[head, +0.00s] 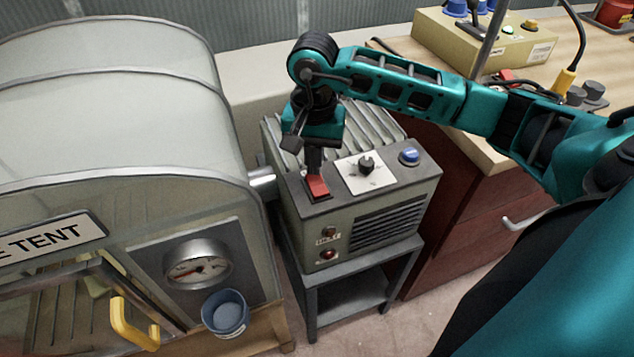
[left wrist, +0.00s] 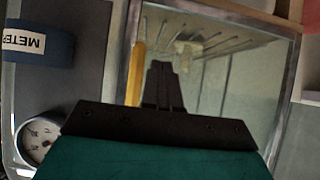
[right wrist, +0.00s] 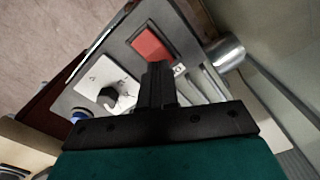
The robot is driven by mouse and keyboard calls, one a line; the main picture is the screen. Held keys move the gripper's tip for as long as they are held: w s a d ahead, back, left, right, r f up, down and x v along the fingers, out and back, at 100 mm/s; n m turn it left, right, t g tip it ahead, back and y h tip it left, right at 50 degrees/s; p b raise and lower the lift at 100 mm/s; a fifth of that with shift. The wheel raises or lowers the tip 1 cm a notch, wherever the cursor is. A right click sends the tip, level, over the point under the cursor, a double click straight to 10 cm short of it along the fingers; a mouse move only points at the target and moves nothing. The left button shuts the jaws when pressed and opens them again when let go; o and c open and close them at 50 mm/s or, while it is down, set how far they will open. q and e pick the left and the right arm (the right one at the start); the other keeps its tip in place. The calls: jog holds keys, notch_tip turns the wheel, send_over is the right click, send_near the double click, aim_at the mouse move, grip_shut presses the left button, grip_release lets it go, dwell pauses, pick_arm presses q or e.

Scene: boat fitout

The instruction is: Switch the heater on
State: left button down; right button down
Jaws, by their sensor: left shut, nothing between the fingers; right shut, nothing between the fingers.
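The heater (head: 372,224) is a grey-green box on a small stand. Its top carries a red rocker switch (head: 317,188), a black dial (head: 366,164) on a white plate and a blue button (head: 409,156). My right gripper (head: 314,172) is shut and empty, pointing down at the far edge of the red switch. In the right wrist view the fingertips (right wrist: 158,66) overlap the edge of the red switch (right wrist: 151,44); I cannot tell whether they touch. A dark red lamp (head: 328,254) is on the front. My left gripper (left wrist: 161,68) is shut and empty.
A large tent-like chamber (head: 110,110) with a gauge (head: 198,266), yellow handle (head: 133,323) and blue cup (head: 225,313) stands left. A pipe (head: 262,179) joins it to the heater. A wooden bench (head: 400,48) with a yellow control box (head: 484,42) stands right.

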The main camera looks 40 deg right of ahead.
jog(key=shift+f+b, duration=0.8)
jog(key=shift+f, duration=0.15)
notch_tip(320, 180, up, 7)
jog(key=p, duration=0.4)
dwell(0.7)
dwell(0.5)
